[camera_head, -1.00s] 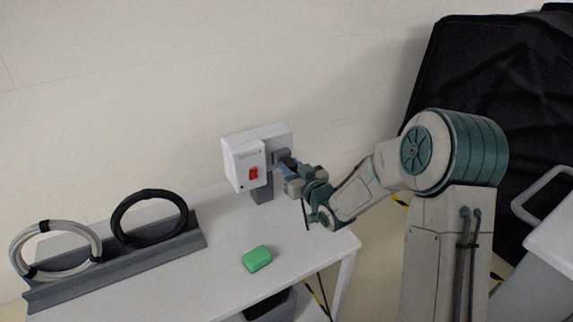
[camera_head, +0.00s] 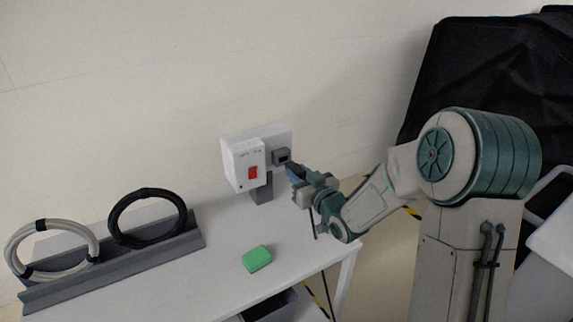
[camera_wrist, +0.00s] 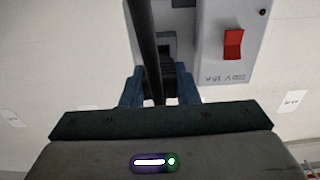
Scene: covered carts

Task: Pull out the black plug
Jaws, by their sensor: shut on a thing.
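The black plug (camera_wrist: 178,78) is held between the blue fingers of my gripper (camera_wrist: 160,88) in the wrist view, partly hidden by its thick black cable (camera_wrist: 147,45). In the head view my gripper (camera_head: 292,171) is shut on it, just in front and to the right of the grey socket (camera_head: 282,156). The socket's dark opening shows, and the plug appears clear of it by a small gap. The socket is on the white box (camera_head: 243,163) with a red switch (camera_head: 253,172); the box also shows in the wrist view (camera_wrist: 222,55).
A white table (camera_head: 190,280) carries a green block (camera_head: 257,259) and a grey rack (camera_head: 130,268) with a black cable coil (camera_head: 117,240) and a grey coil (camera_head: 20,238) at left. A black-covered cart (camera_head: 490,100) stands at right. The wall is close behind the box.

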